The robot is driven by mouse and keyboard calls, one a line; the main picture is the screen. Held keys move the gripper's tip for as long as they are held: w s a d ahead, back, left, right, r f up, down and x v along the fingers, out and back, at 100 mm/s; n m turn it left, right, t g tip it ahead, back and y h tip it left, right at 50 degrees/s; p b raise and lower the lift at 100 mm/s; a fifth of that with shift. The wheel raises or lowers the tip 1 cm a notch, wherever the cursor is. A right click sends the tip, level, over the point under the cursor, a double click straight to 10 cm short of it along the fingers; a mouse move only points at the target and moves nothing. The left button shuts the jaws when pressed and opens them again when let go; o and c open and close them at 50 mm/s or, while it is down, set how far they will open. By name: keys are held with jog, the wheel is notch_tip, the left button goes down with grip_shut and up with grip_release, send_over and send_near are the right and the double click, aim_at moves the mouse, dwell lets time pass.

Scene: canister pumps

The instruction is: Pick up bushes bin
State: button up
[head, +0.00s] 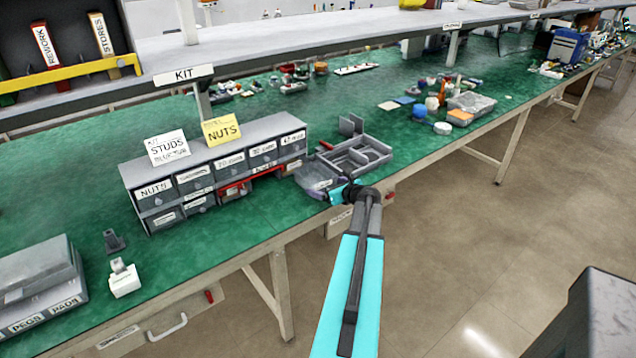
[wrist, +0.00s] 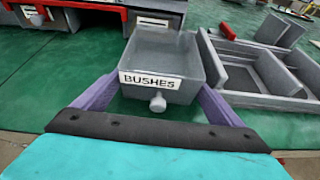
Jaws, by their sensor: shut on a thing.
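The bushes bin (wrist: 165,60) is a small grey open-topped bin with a white "BUSHES" label and a round knob on its front. In the wrist view it sits upright between the two purple fingers of my gripper (wrist: 158,82), which is shut on its sides. It looks empty inside. In the head view the bin (head: 314,174) is at the front edge of the green bench, partly hidden by my gripper (head: 322,188). I cannot tell whether its base touches the bench.
A grey compartment tray (head: 357,157) stands close to the right of the bin. A grey drawer cabinet (head: 218,170) is to the left, with a red-framed slot (head: 236,190) at its lower right. Above the back runs a shelf (head: 300,45). Open green bench lies behind.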

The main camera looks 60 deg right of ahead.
jog(key=shift+r, duration=0.1)
jog(key=shift+r, duration=0.7)
jog(key=shift+r+b, duration=0.45)
jog(key=shift+r, duration=0.5)
jog(key=s+a+r+b, duration=0.1)
jog(key=s+a+b, duration=0.1)
jog(key=s+a, duration=0.9)
jog(key=shift+r, duration=0.25)
jog(key=shift+a, duration=0.15)
